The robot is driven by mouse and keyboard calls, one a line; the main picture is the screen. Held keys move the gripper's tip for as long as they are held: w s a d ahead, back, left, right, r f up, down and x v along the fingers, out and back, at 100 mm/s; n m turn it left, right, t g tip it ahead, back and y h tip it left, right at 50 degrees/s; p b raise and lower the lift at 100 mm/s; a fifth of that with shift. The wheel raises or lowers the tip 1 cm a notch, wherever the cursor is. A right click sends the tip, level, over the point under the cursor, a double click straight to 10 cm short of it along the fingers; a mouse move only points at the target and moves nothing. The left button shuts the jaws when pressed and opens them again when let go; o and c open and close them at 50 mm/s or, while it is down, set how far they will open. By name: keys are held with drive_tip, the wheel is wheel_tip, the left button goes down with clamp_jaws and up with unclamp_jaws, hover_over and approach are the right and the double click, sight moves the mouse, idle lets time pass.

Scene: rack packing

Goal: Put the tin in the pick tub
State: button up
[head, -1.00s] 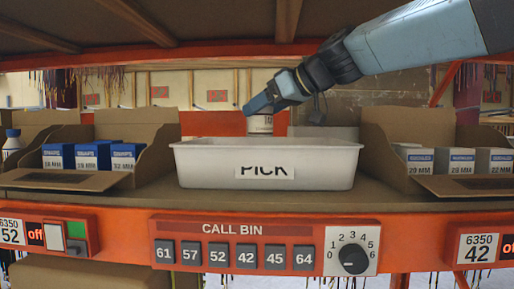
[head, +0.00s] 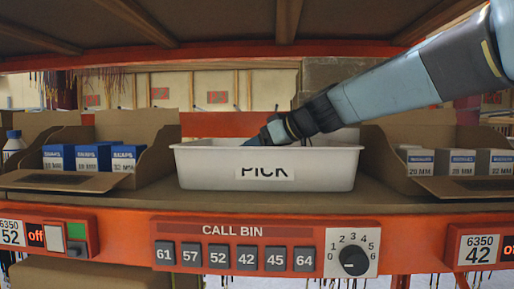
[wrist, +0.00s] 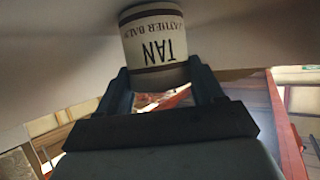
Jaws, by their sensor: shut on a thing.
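The tin, cream with dark bands and the word TAN, shows in the wrist view (wrist: 156,45). My gripper (wrist: 160,82) is shut on the tin, with one finger on each side of it. In the head view my gripper (head: 256,140) reaches down over the rim into the white pick tub (head: 210,178), which stands on the shelf. The tin is hidden behind the tub's front wall in the head view. I cannot tell whether the tin touches the tub's floor.
A carton of grey-white boxes (head: 455,161) stands to the right. The orange shelf edge with call buttons (head: 232,256) runs in front.

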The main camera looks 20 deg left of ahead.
drive_tip(key=shift+f, duration=0.15)
drive_tip(key=o, duration=1.1)
drive_tip(key=shift+r, duration=0.2)
drive_tip(key=shift+v, duration=3.75)
